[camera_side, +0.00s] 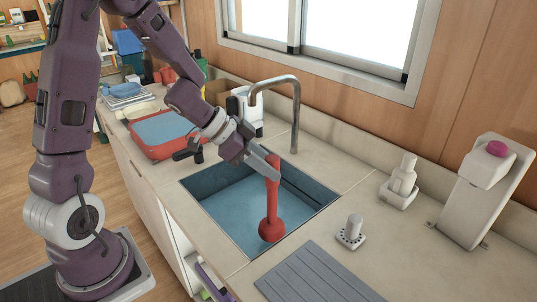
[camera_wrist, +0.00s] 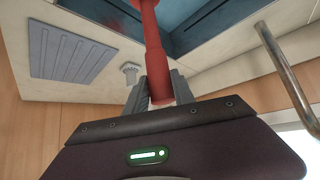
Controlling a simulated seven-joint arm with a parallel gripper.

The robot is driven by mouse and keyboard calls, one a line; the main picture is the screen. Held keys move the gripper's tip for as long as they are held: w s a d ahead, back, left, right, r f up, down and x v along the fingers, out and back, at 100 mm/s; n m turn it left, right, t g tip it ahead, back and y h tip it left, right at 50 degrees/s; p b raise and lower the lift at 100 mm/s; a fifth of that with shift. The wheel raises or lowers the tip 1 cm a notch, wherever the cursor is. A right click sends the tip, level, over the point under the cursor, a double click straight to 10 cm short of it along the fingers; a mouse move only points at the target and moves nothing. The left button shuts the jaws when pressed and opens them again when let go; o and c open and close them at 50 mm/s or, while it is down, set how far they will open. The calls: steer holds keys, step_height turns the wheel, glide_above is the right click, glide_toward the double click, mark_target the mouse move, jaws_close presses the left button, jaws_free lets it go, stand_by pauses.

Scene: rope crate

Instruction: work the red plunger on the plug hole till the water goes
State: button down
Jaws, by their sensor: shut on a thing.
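The red plunger (camera_side: 271,209) stands nearly upright in the blue-lined sink (camera_side: 221,206), cup end down, toward the front right part of the basin. My gripper (camera_side: 272,163) is shut on the upper part of its handle. In the wrist view the red handle (camera_wrist: 158,72) runs between my two grey fingers (camera_wrist: 160,88). The plug hole is not visible; I cannot tell whether the plunger cup covers it. I cannot make out the water level in the basin.
A curved metal tap (camera_side: 296,112) rises behind the sink. A grey ridged drainer mat (camera_side: 318,274) lies in front right. A small knob-topped fitting (camera_side: 352,233), a white dispenser (camera_side: 400,183) and a tall white device (camera_side: 478,195) stand right. A red tray (camera_side: 160,135) sits left.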

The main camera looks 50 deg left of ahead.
step_height(320, 180, down, 8)
steer(key=r, duration=0.1)
step_height(320, 180, up, 6)
steer(key=shift+f, duration=0.15)
stand_by(0.5)
